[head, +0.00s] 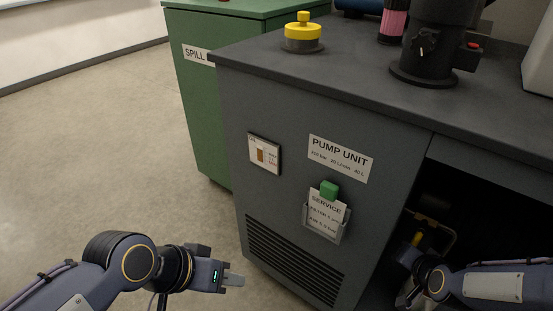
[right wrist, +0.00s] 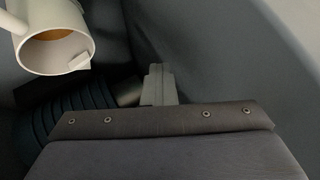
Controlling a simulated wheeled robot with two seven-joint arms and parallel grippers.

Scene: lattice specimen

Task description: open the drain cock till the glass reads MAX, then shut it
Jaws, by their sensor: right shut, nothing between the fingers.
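The glass (head: 261,155) is a small white-framed panel on the pump unit's front, with a brown column; its marks are too small to read. A yellow piece (head: 417,239), perhaps the drain cock's handle, shows in the dark opening at right. My right arm reaches into that opening, and its gripper is hidden in the head view. In the right wrist view my right gripper (right wrist: 158,86) is shut and empty. A pale hollow round thing (right wrist: 54,45) with brown inside is at its upper left, apart from it. My left gripper (head: 233,280) is outside, left of the vent; its finger gap is not visible.
The grey pump unit (head: 300,100) carries a yellow-capped fitting (head: 303,35) and a black housing (head: 425,50) on top. A service card holder (head: 326,220) sticks out of its front. A green cabinet (head: 200,110) stands behind. The floor at left is clear.

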